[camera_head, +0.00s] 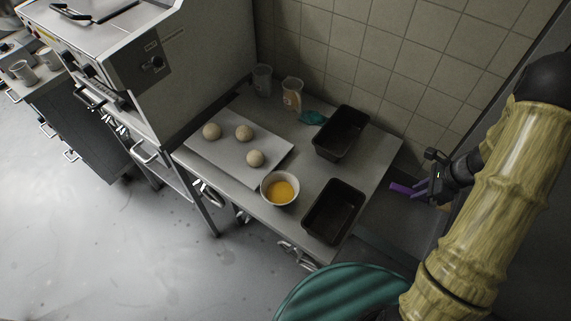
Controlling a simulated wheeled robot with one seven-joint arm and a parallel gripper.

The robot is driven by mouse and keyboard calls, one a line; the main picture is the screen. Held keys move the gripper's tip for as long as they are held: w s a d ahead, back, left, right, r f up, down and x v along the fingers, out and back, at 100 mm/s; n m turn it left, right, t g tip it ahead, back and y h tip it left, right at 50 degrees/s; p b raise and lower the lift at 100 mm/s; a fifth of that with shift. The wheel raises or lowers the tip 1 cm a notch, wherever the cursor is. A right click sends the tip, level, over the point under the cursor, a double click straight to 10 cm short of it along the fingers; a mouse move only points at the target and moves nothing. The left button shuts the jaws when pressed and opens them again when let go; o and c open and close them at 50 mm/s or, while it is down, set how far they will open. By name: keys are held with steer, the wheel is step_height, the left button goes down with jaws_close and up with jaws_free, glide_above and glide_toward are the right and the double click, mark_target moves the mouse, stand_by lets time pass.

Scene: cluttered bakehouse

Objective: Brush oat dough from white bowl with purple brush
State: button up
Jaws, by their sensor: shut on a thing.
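My gripper (424,187) is at the right, beyond the table's right edge, shut on the purple brush (400,189). The brush points left; its far end is small and hard to make out. The white bowl (267,199) stands at the table's front edge with yellow-orange liquid (281,192) in it. Three pale, speckled dough balls lie on a grey tray: one at the left (211,131), one in the middle (244,133) and one near the bowl (255,158). The brush is well apart from the bowl and the dough.
Two dark loaf tins stand on the table, one at the back (342,133) and one at the front right (333,211), between my gripper and the bowl. A clear cup (262,80), a jar (292,94) and a teal cloth (312,118) are near the tiled wall. A steel oven (205,70) stands left.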

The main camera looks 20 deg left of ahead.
steer(key=a+r+n+g+h+p, duration=0.1)
steer(key=a+r+n+p, duration=0.1)
steer(key=n+p, duration=0.2)
steer(key=w+a+r+n+g+h+p, duration=0.1)
steer(key=a+n+g+p, duration=0.1)
steer(key=n+p, duration=0.2)
steer(key=a+r+n+g+h+p, duration=0.1)
steer(key=a+r+n+p, duration=0.1)
steer(key=n+p, duration=0.2)
steer(key=shift+w+a+r+n+g, duration=0.1)
steer(key=shift+a+r+n+g, duration=0.1)
steer(key=shift+n, duration=0.6)
steer(key=shift+w+a+r+n+g, duration=0.1)
steer(key=shift+r+n+g, duration=0.1)
steer(key=shift+n, duration=0.6)
steer(key=n, duration=0.1)
steer(key=n+p, duration=0.1)
steer(key=n+h+p, duration=0.1)
steer(key=shift+w+a+r, duration=0.2)
steer(key=shift+a+r, duration=0.05)
steer(key=shift+a, duration=0.15)
steer(key=shift+w+a+f+n+h+p, duration=0.1)
steer(key=shift+n+h+p, duration=0.25)
steer(key=shift+n, duration=0.25)
steer(key=shift+f, duration=0.1)
